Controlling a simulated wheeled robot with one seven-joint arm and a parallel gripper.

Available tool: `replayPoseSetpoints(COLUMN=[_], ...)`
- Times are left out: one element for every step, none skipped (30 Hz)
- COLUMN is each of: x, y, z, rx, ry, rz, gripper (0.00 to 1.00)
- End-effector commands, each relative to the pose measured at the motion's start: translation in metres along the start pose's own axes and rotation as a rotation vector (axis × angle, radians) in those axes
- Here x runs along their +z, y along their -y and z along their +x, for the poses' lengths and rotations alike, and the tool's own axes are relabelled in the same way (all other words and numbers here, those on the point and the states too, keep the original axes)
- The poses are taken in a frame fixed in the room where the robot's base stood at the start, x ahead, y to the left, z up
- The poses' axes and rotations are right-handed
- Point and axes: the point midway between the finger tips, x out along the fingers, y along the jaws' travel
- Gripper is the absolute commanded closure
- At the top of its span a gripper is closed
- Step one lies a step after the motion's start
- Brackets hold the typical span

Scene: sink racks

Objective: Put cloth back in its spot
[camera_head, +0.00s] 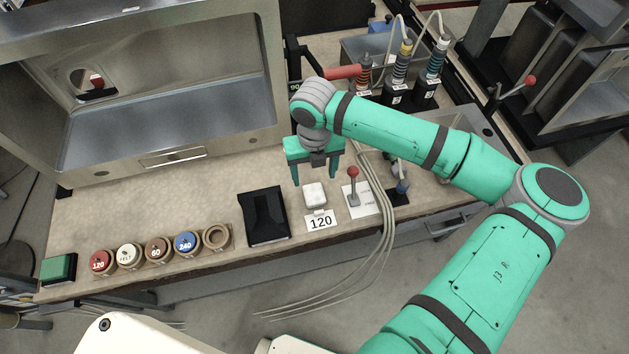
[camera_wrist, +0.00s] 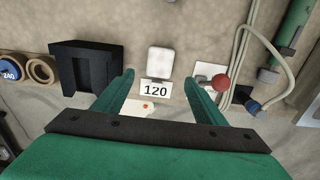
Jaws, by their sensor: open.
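A small white rounded block (camera_head: 314,194), possibly the folded cloth, lies on the worktop just behind a card (camera_head: 320,221) marked 120. No other thing is clearly a cloth. My gripper (camera_head: 315,177) is open, pointing down above the worktop near the white block. In the wrist view, the white block (camera_wrist: 159,62) shows beyond the open fingers (camera_wrist: 159,80), roughly centred between them. Nothing is held. I cannot tell the exact height of the fingertips above it.
A black holder (camera_head: 264,216) stands left of the white block, and a red-knobbed lever (camera_head: 353,186) stands right. Several round discs (camera_head: 157,250) and a green block (camera_head: 58,268) line the front left. Cables (camera_head: 384,215) hang over the front edge. A steel cabinet (camera_head: 165,90) stands behind.

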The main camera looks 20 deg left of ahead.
Motion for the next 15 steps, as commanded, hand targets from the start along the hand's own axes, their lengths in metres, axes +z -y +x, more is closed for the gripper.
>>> replayPoseSetpoints(x=[0.001, 0.000, 0.000, 0.000, 0.000, 0.000, 0.000, 0.000, 0.000, 0.000, 0.001, 0.002, 0.004, 0.007, 0.012], y=[0.000, 0.000, 0.000, 0.000, 0.000, 0.000, 0.001, 0.001, 0.001, 0.000, -0.001, -0.005, -0.010, -0.016, -0.028], z=[-0.007, -0.010, -0.013, -0.016, -0.018, -0.020, -0.021, -0.022, -0.022, -0.022, -0.022, -0.022, -0.021, -0.021, -0.021], rx=[0.001, 0.001, 0.001, 0.000, 0.000, 0.000, 0.000, 0.001, 0.001, 0.002, 0.006, 0.015, 0.027, 0.043, 0.075], ry=[0.002, 0.001, 0.000, 0.000, 0.000, 0.001, 0.000, 0.000, 0.000, 0.001, 0.003, 0.009, 0.018, 0.030, 0.051], rz=[0.000, 0.000, 0.000, 0.000, 0.000, 0.001, 0.001, 0.002, 0.002, 0.002, 0.003, 0.005, 0.009, 0.015, 0.026], gripper=[0.35, 0.35, 0.35, 0.35, 0.35, 0.35, 0.35, 0.35, 0.35, 0.35, 0.35, 0.35, 0.35, 0.35, 0.35])
